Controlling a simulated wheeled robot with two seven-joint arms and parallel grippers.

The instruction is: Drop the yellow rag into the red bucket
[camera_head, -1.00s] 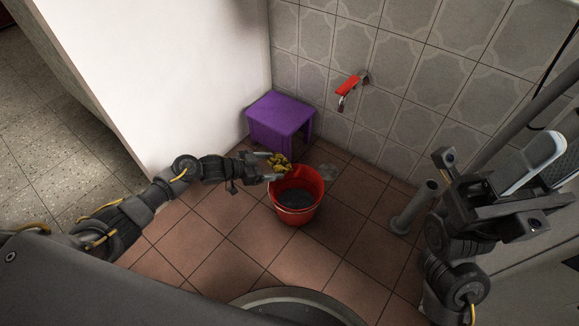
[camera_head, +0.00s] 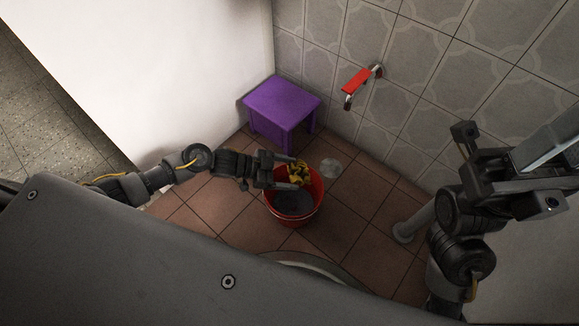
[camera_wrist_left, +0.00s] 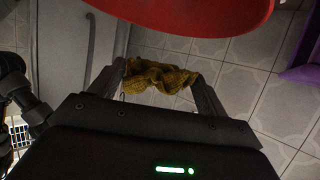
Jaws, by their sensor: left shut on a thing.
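The yellow rag (camera_head: 299,173) is a crumpled cloth between the fingers of my left gripper (camera_head: 292,172). The left gripper is shut on it and holds it over the red bucket (camera_head: 318,192), at the back part of the opening. In the left wrist view the rag (camera_wrist_left: 158,77) is bunched between the two fingertips, and part of the red bucket (camera_wrist_left: 205,14) shows at the top edge. The bucket stands upright on the floor, with a dark grey inside bottom. My right gripper (camera_head: 467,163) is at the right, apart from the bucket, and looks open and empty.
A purple stool (camera_head: 281,99) stands in the corner behind the bucket. A red-handled tap (camera_head: 357,81) juts from the tiled wall. A grey pipe (camera_head: 412,222) rises at the right. The tiled floor around the bucket is mostly clear.

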